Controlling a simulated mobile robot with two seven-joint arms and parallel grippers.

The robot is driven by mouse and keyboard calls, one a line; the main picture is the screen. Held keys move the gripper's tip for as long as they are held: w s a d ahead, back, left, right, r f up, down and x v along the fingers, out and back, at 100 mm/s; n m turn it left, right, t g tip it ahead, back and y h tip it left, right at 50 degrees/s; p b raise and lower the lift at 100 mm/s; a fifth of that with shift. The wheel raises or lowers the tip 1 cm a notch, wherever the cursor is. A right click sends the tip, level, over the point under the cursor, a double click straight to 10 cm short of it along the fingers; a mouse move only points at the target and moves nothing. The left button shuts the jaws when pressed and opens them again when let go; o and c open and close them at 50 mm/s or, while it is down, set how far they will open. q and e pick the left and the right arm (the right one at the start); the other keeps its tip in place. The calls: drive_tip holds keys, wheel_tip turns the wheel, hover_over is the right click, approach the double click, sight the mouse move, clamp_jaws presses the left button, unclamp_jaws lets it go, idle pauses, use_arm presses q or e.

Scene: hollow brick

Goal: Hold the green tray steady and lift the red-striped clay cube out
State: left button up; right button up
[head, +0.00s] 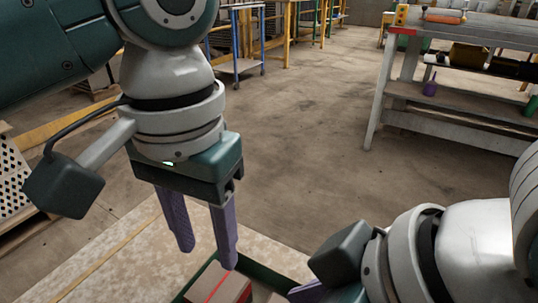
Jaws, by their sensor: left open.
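The green tray (272,276) shows only in part at the bottom edge of the head view. The red-striped clay cube (219,286) is in the tray, brown with a red stripe across its top; its lower part is cut off by the frame. My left gripper (208,257) is open and empty, with its purple fingers pointing down just above and behind the cube. My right gripper (308,292) is at the tray's right side, low in the view. One purple finger shows there, and its fingertips are cut off or hidden, so its grip cannot be seen.
The tray stands on a pale, worn work surface (120,262). A grey workbench (455,28) with shelves stands at the back right. A blue trolley (237,45) is further back. A perforated crate (14,185) is at the left edge. Open concrete floor lies between.

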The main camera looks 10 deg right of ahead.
drive_tip(key=w+n, duration=0.2)
drive_tip(key=shift+w+a+f+g, duration=0.1)
drive_tip(key=shift+w+a+g, duration=0.25)
drive_tip(key=shift+a+g, duration=0.05)
drive_tip(key=h, duration=0.1)
approach(278, 272)
drive_tip(key=shift+w+a+f+n, duration=0.35)
drive_tip(key=shift+w+f, duration=0.1)
drive_tip(key=shift+f, duration=0.2)
drive_tip(key=shift+g, duration=0.3)
drive_tip(key=x, duration=0.9)
drive_tip(key=shift+w+f, duration=0.1)
drive_tip(key=shift+f, duration=0.3)
clamp_jaws()
idle(0.3)
